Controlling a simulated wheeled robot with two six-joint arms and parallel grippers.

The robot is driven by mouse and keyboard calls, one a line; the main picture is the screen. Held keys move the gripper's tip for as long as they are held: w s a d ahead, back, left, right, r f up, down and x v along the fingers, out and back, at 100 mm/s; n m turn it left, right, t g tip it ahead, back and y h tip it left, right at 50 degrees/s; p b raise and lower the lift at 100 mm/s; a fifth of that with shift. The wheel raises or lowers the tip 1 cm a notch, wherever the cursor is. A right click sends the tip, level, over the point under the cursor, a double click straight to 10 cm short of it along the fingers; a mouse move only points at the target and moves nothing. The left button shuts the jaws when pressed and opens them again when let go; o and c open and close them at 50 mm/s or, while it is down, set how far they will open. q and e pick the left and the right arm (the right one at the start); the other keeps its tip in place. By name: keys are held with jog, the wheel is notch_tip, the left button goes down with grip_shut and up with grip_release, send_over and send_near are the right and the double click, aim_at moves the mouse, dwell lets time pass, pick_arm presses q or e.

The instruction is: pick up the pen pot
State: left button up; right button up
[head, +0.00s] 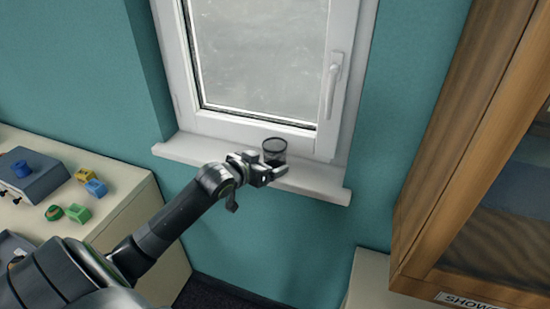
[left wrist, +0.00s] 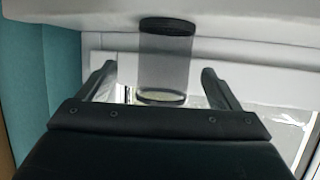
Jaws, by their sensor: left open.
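The pen pot (head: 274,149) is a dark mesh cylinder standing upright on the white window sill (head: 322,184). It also shows in the left wrist view (left wrist: 166,62), upside down in that picture, with a dark rim and dark base. My left gripper (head: 270,174) is at the sill, right at the pot in the head view. In the left wrist view its two fingers (left wrist: 162,85) are open, one on each side of the pot, with a gap to each. The gripper hides the pot's lower part in the head view. My right gripper is in neither view.
The window (head: 258,60) with a white handle (head: 333,85) rises behind the sill. A wooden cabinet (head: 470,150) stands at the right. A pale table (head: 125,195) at the left bears a blue-grey box (head: 35,180) and several small coloured blocks (head: 84,175). The sill is otherwise clear.

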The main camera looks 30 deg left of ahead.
aim_at(268, 161)
pick_arm(q)
jog(key=shift+w+f+p, duration=0.2)
jog(key=shift+w+p, duration=0.1)
jog(key=shift+w, duration=0.25)
jog(key=x, duration=0.1)
jog(key=p+x, duration=0.1)
jog(key=x, duration=0.1)
jog(key=shift+w+a+f, duration=0.25)
jog(key=shift+w, duration=0.05)
jog(key=shift+w+f, duration=0.25)
jog(key=shift+w, duration=0.05)
jog(key=shift+c, duration=0.5)
jog(key=c, duration=1)
jog(key=shift+r, duration=0.1)
